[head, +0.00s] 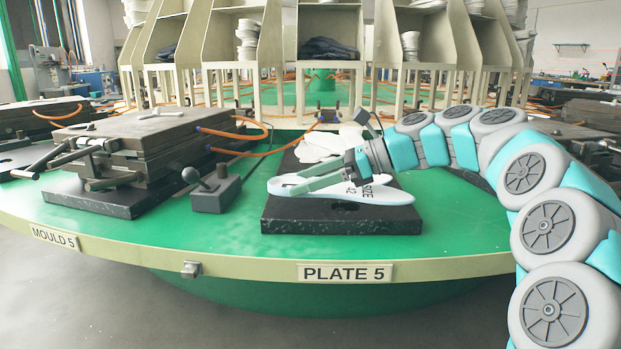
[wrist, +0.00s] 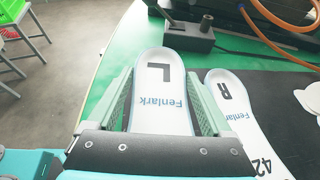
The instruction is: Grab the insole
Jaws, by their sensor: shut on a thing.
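A white insole marked "L" and "Fenlark" (wrist: 165,85) lies lengthwise between the two fingers of my gripper (wrist: 160,100) in the wrist view. The fingers are shut on its sides. In the head view my gripper (head: 308,184) is over the left part of the black plate (head: 340,218), with its pale insole partly hidden by the fingers. A second white insole marked "R" and "42" (wrist: 236,115) lies beside it to the right; it also shows in the head view (head: 380,196) on the plate. I cannot tell whether the held insole touches the plate.
A small grey lever box (head: 216,190) stands left of the plate, and a dark mould (head: 150,145) stands farther left. White pieces (head: 322,143) lie on the plate's far part. An orange hose (head: 250,150) crosses behind. The green table's front strip is clear.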

